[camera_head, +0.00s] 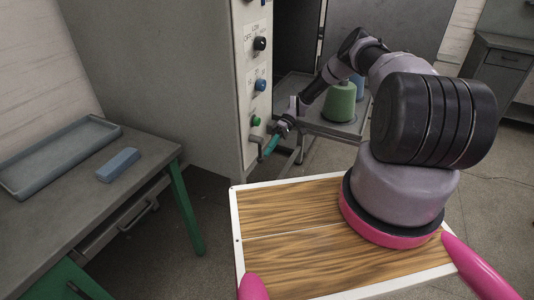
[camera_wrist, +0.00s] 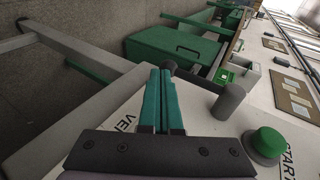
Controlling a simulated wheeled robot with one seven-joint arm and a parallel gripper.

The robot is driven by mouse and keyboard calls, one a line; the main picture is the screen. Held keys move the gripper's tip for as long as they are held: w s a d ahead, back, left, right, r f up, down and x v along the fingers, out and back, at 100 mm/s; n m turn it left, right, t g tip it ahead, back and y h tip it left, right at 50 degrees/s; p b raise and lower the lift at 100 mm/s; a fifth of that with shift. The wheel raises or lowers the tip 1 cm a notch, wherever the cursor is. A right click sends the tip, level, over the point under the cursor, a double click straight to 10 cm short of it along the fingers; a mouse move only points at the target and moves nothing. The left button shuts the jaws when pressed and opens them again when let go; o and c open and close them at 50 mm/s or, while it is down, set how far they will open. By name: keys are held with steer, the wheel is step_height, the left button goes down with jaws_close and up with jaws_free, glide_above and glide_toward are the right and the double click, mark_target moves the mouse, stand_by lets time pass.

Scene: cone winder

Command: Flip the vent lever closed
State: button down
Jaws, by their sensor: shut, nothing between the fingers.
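My gripper (camera_head: 268,150) has teal fingers pressed together, pointing down and left beside the lower part of the machine's control panel (camera_head: 253,160). In the wrist view the shut fingers (camera_wrist: 160,75) lie across the panel, covering part of a label starting "VE". A small grey lever (camera_head: 257,140) sticks out below the green button in the head view, close to my fingers. In the wrist view a grey cylindrical stub (camera_wrist: 228,102) stands right of the fingers, apart from them.
The green start button (camera_wrist: 267,142) is close to the gripper's right. Blue (camera_head: 260,85) and black (camera_head: 260,43) knobs sit higher on the panel. A table with a tray (camera_head: 60,150) and blue block (camera_head: 118,165) stands left. A green cone (camera_head: 340,102) stands behind my arm.

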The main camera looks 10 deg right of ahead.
steer(key=v, duration=0.9)
steer(key=shift+w, duration=0.15)
steer(key=shift+d+r, duration=0.15)
steer(key=shift+r, duration=0.05)
steer(key=s+r+m+t+h, duration=0.2)
steer(key=r+t+h, duration=0.1)
steer(key=r, duration=1.5)
steer(key=s+r+m+t+h, duration=0.2)
steer(key=r+m+t+h, duration=0.1)
steer(key=r, duration=1.5)
steer(key=s+d+r+m+t+h, duration=0.1)
steer(key=s+r+m+t, duration=0.5)
steer(key=s+r, duration=1.15)
steer(key=s+d+m+t, duration=0.1)
steer(key=s+m+t, duration=0.1)
steer(key=s, duration=0.8)
steer(key=shift+s+f+m+t, duration=0.35)
steer(key=shift+m+t, duration=0.05)
steer(key=shift+t, duration=0.3)
steer(key=shift+d, duration=0.1)
